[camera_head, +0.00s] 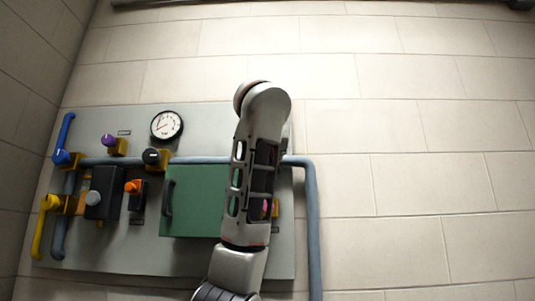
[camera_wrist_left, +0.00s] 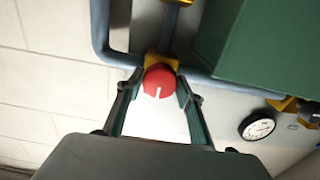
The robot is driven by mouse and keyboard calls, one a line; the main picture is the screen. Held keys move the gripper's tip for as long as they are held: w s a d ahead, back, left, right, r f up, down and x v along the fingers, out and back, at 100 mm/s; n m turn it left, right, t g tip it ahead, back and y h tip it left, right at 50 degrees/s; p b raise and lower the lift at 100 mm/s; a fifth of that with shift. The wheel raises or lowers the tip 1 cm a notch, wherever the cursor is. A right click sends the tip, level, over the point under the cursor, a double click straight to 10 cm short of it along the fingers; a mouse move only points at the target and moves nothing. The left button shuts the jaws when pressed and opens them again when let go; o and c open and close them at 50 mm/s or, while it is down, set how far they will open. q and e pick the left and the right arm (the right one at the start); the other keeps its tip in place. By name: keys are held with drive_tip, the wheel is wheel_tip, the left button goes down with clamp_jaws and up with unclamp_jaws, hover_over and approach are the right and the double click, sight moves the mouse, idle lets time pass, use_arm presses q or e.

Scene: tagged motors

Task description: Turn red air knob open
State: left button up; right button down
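The red air knob (camera_wrist_left: 160,81) shows in the left wrist view, round with a white mark on its face, on a yellow valve body (camera_wrist_left: 162,60) on the pipe. My left gripper (camera_wrist_left: 160,77) is open, with one finger on each side of the knob. The fingertips are very close to its sides; I cannot tell whether they touch. In the head view my left arm (camera_head: 262,110) stands in front of the panel's right part and hides the red knob and the gripper. My right gripper is in neither view.
The grey panel (camera_head: 120,240) carries a green box (camera_head: 198,215) with a handle, a gauge (camera_head: 167,125), and purple (camera_head: 108,141), black (camera_head: 151,156), orange (camera_head: 132,187), blue (camera_head: 62,157) and yellow (camera_head: 50,202) controls. A grey pipe (camera_head: 313,220) runs down the right. The wall beyond is bare.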

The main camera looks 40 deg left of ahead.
use_arm(q)
drive_tip(key=shift+m, duration=0.3)
drive_tip(key=shift+m+b, duration=0.65)
drive_tip(key=shift+m, duration=7.95)
drive_tip(key=o, duration=1.1)
drive_tip(key=shift+d, duration=0.1)
drive_tip(key=v, duration=1.2)
